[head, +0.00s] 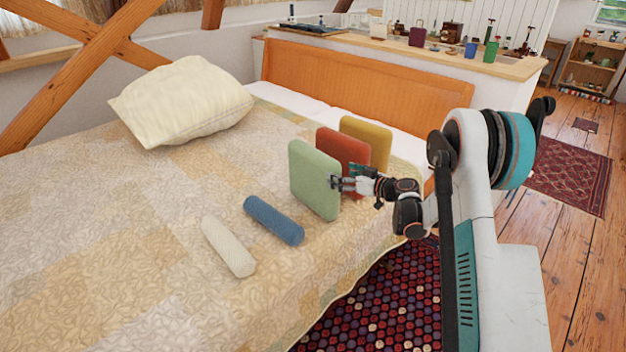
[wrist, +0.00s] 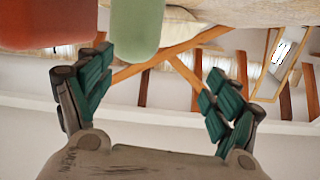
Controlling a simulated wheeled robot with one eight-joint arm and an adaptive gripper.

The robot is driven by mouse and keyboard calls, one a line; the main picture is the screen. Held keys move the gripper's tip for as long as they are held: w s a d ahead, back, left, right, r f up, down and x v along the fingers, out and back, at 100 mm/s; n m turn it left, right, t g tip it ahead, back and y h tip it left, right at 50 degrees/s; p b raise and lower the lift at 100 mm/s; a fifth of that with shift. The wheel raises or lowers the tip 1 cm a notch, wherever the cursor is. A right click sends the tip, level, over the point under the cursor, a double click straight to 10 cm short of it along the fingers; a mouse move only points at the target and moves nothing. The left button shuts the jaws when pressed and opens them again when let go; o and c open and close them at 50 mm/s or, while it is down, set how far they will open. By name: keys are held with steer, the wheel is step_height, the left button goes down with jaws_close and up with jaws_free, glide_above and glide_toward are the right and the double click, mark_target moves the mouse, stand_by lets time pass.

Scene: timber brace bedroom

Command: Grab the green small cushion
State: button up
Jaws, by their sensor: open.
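The green small cushion (head: 314,179) stands upright on the bed, nearest of a row of three cushions. My gripper (head: 337,183) is at its right edge in the head view, with the fingertips overlapping that edge in the picture. In the wrist view the green cushion (wrist: 137,30) shows at the top, just beyond the fingertips and closer to the left finger. My gripper (wrist: 157,85) is open there, with nothing between its fingers. Whether a finger touches the cushion I cannot tell.
The red cushion (head: 342,152) stands close behind the green one and shows at top left in the wrist view (wrist: 45,22). The yellow cushion (head: 366,141) is behind it. A blue bolster (head: 273,220) and a cream bolster (head: 228,246) lie in front. A large pillow (head: 182,102) lies farther left.

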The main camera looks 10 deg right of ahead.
mark_target(313, 180)
steer(key=d+f+t+y, duration=0.15)
steer(key=d+f, duration=0.25)
steer(key=f, duration=0.7)
steer(key=shift+n+t+h, duration=0.25)
steer(key=shift+n+t, duration=0.15)
steer(key=shift+t, duration=0.05)
steer(key=b+x, duration=0.4)
steer(key=x, duration=1)
steer(key=shift+f, duration=0.1)
steer(key=shift+c, duration=0.3)
steer(key=c, duration=1.2)
